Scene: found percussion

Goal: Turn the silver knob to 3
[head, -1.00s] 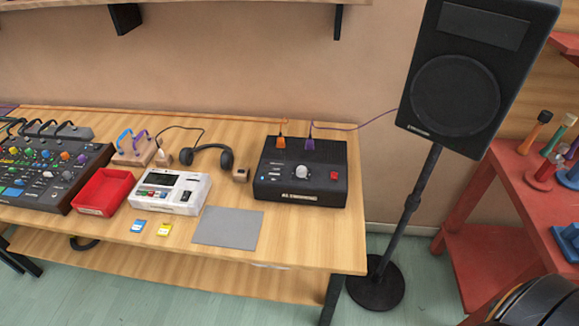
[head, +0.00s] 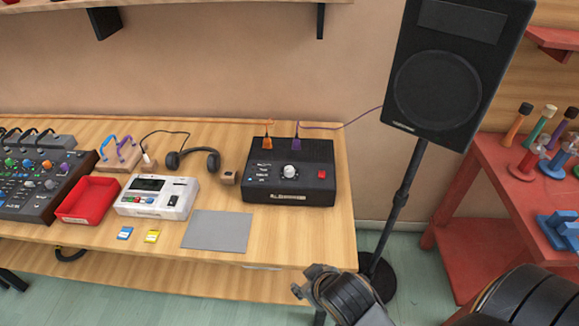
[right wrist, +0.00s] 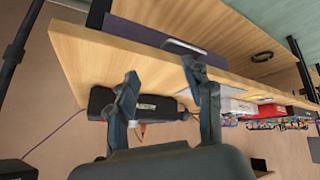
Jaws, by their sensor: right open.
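The silver knob (head: 290,171) is a pale round dial on top of the black box (head: 318,190), at the right end of the wooden table. Its pointer and numbers are too small to read. My right gripper (head: 305,281) is at the table's front right corner, in front of the black box and well apart from the knob. In the right wrist view its two fingers (right wrist: 162,92) are spread with nothing between them. The black box shows there beyond the table edge (right wrist: 148,103); the knob cannot be made out. My left gripper is not in view.
A grey mat (head: 217,231) lies left of the black box's front. A white device (head: 157,196), red tray (head: 88,199) and headphones (head: 193,160) are further left. Orange and purple cables rise behind the box. A speaker (head: 450,75) on a stand is at the right.

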